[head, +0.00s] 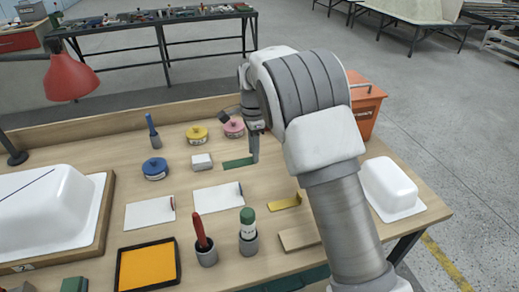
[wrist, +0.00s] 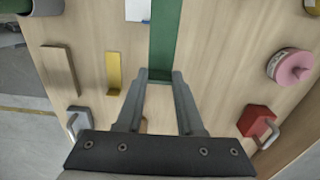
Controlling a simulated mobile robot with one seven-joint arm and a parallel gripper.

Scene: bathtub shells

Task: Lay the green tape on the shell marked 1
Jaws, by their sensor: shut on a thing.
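The green tape (head: 238,163) is a flat strip at the middle of the bench, left of my gripper (head: 254,157). In the wrist view the green tape (wrist: 165,35) runs from the top edge down to my fingertips (wrist: 160,76), which are shut on its near end. In the head view the strip appears at or very near the bench top; I cannot tell if it is lifted. A large white shell (head: 62,205) on a wooden base marked 2 stands at the left. A smaller white shell (head: 390,184) stands at the right edge; no number is readable on it.
Blue (head: 155,168), yellow (head: 197,133) and pink (head: 234,128) rolls lie around the strip. White cards (head: 149,213), cups with a red tool (head: 202,232) and a green-topped tool (head: 248,228), and an orange pad (head: 148,266) are nearer. A red lamp (head: 70,78) overhangs the left.

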